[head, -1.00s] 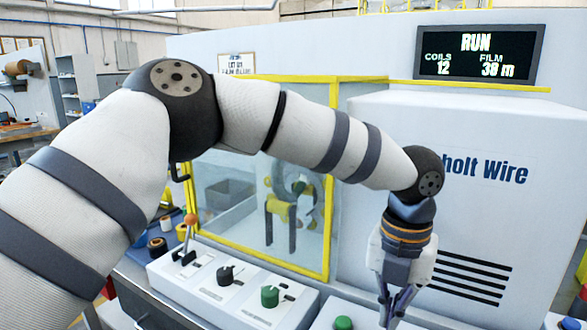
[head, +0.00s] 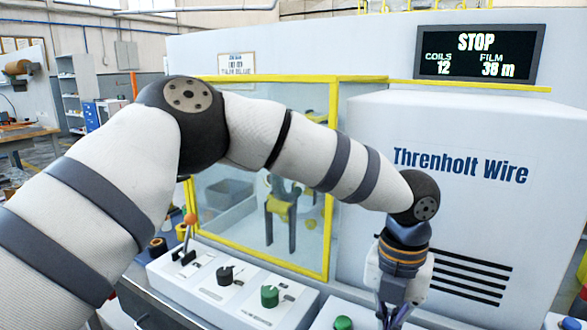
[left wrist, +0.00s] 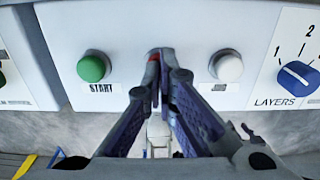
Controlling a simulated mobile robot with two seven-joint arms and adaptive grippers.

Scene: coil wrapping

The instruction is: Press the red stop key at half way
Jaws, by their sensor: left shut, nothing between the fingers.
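My left gripper (head: 388,316) is shut and empty, pointing down at the control panel in front of the machine. In the left wrist view its closed fingertips (left wrist: 160,72) are at the red stop key (left wrist: 153,56), of which only a small red part shows behind them. The fingers hide the rest, and I cannot see how deep the key is. The display (head: 477,55) reads STOP, coils 12, film 38 m. My right gripper is in neither view.
The green START button (left wrist: 92,68) is left of the fingers and a white button (left wrist: 227,66) is right. A blue LAYERS knob (left wrist: 298,76) is further right. An orange-tipped lever (head: 190,220) and a yellow-framed window (head: 262,180) are beside my arm.

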